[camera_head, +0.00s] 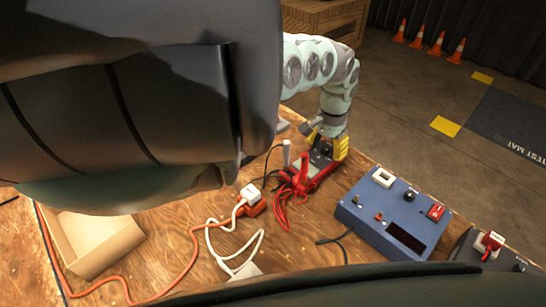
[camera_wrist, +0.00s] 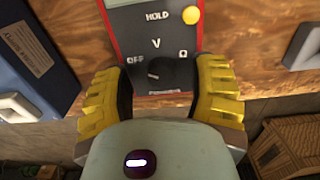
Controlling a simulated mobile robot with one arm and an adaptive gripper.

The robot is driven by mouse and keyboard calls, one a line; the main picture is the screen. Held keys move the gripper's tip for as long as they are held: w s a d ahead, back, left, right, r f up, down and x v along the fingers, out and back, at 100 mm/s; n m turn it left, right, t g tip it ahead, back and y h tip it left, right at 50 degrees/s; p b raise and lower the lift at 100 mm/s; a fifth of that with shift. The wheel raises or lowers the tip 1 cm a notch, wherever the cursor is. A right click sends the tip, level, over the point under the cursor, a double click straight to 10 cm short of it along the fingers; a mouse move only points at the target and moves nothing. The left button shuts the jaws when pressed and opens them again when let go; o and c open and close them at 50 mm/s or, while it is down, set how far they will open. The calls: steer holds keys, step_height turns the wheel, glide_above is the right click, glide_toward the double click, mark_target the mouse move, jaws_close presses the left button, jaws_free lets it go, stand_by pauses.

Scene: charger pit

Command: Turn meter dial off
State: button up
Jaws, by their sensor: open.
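The meter (camera_wrist: 183,75) is red-edged with a grey face and lies on the wooden bench; it also shows in the head view (camera_head: 322,168). Its round black dial (camera_wrist: 155,70) sits low on the face, among the marks OFF, V and Ω. The dial's pointer setting is too small to tell. A yellow HOLD button (camera_wrist: 191,15) is above it. My gripper (camera_wrist: 158,80) is open, with one yellow finger on each side of the dial end of the meter. It also shows over the meter in the head view (camera_head: 326,142). I cannot tell whether the fingers touch it.
Red leads (camera_head: 290,190) lie bunched beside the meter. A blue box with switches (camera_head: 375,222) stands to its right. An orange cord with a white plug (camera_head: 250,194) and an open cardboard box (camera_head: 95,243) are to the left. My arm hides part of the bench.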

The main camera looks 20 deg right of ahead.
mark_target(325, 147)
step_height(325, 147, up, 12)
stand_by(0.5)
steer(key=shift+w+a+f, duration=0.1)
